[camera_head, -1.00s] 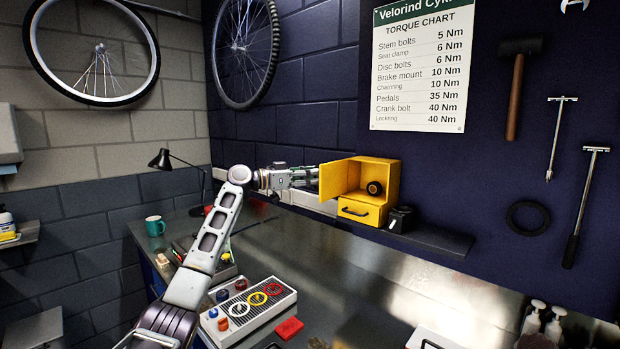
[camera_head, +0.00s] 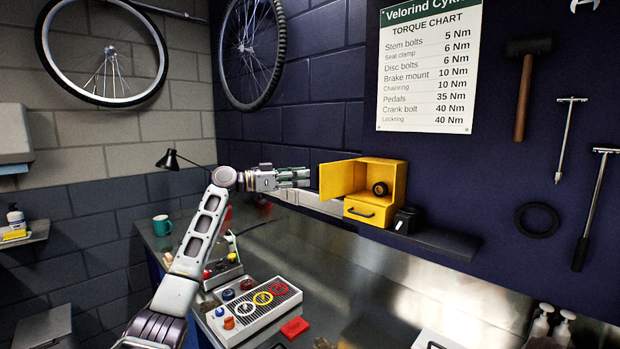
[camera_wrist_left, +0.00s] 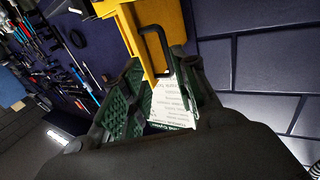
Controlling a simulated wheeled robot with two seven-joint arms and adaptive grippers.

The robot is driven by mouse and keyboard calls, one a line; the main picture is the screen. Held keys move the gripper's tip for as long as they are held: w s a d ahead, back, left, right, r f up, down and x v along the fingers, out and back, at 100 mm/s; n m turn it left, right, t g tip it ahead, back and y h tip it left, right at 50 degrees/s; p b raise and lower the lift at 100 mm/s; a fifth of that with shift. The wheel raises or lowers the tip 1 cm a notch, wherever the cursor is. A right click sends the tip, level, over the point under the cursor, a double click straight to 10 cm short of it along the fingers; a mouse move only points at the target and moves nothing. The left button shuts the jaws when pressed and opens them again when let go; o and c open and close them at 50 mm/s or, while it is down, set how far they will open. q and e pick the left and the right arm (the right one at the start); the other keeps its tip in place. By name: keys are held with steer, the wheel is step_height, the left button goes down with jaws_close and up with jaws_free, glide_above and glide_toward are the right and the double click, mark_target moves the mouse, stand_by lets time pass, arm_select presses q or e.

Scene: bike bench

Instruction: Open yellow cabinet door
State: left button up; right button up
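The yellow cabinet (camera_head: 399,189) stands on a wall shelf in the head view. Its door (camera_head: 337,178) is swung out to the left, and a dark round object (camera_head: 380,188) shows inside. Below is a closed drawer with a black handle (camera_head: 360,212). My left gripper (camera_head: 307,178) is just left of the door's outer edge, with a small gap between. In the left wrist view its green-padded fingers (camera_wrist_left: 162,75) are spread apart. The yellow door (camera_wrist_left: 158,12) with its black handle (camera_wrist_left: 152,38) shows ahead of and partly between them. My right gripper is not in view.
A small black box (camera_head: 406,220) sits on the shelf (camera_head: 440,240) right of the cabinet. A desk lamp (camera_head: 172,160) stands behind my left arm.

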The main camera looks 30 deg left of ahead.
arm_select(q)
steer(key=v, duration=0.6)
steer(key=shift+f, duration=0.1)
